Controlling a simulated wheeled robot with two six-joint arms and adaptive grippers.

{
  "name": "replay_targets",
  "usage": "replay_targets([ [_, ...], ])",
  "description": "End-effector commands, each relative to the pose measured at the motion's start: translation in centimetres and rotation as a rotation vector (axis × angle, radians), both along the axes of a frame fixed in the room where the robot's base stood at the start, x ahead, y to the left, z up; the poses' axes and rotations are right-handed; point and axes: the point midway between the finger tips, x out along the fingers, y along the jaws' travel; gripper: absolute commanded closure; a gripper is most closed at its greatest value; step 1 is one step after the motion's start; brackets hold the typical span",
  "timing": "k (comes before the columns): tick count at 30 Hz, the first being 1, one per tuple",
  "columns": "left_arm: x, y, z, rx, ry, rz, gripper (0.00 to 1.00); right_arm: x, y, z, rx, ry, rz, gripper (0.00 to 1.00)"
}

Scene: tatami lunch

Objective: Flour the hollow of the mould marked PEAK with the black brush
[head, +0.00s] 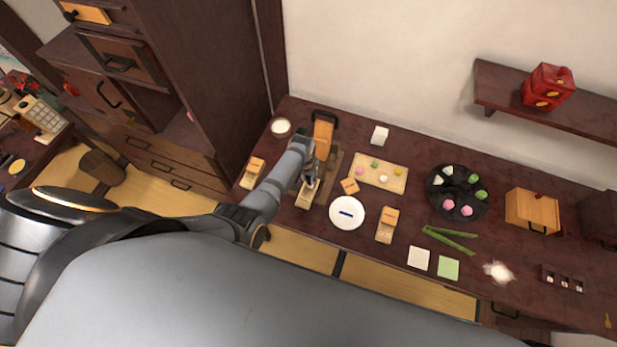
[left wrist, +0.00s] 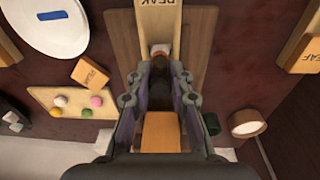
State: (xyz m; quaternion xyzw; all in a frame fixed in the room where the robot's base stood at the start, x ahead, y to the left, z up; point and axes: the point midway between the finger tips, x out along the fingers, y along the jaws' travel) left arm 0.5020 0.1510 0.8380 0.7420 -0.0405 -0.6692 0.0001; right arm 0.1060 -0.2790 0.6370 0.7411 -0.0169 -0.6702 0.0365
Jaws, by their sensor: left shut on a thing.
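The mould marked PEAK (left wrist: 160,14) is a pale wooden block on a brown board (left wrist: 205,40); it also shows in the head view (head: 304,198). My left gripper (left wrist: 160,75) is over the board beside the mould's near end. It is shut on a brush with a dark handle, a brown band and a whitish tip (left wrist: 160,49). The tip is at the mould's end in the wrist view; I cannot tell whether it touches. The gripper also shows in the head view (head: 312,180), where it hides the brush. The mould's hollow is not clearly visible. My right gripper is out of view.
A bowl of white powder (head: 281,127) stands at the back left. Other moulds stand left (head: 253,171) and right (head: 387,224). A small PLUM block (left wrist: 91,74), a white plate (head: 347,213) and a sweets tray (head: 392,184) are nearby. An orange-brown block (head: 323,138) stands behind.

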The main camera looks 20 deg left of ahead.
Motion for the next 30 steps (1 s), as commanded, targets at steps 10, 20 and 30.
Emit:
replay_targets([
  [10, 0.0, 0.0, 1.9, 0.000, -0.002, 0.000, 1.00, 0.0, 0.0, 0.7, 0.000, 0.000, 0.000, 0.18],
  [20, 0.0, 0.0, 4.8, 0.000, -0.001, 0.000, 1.00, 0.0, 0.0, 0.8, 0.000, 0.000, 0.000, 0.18],
  [30, -0.1, 0.0, 7.7, 0.000, 0.000, 0.000, 1.00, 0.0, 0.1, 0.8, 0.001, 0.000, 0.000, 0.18],
])
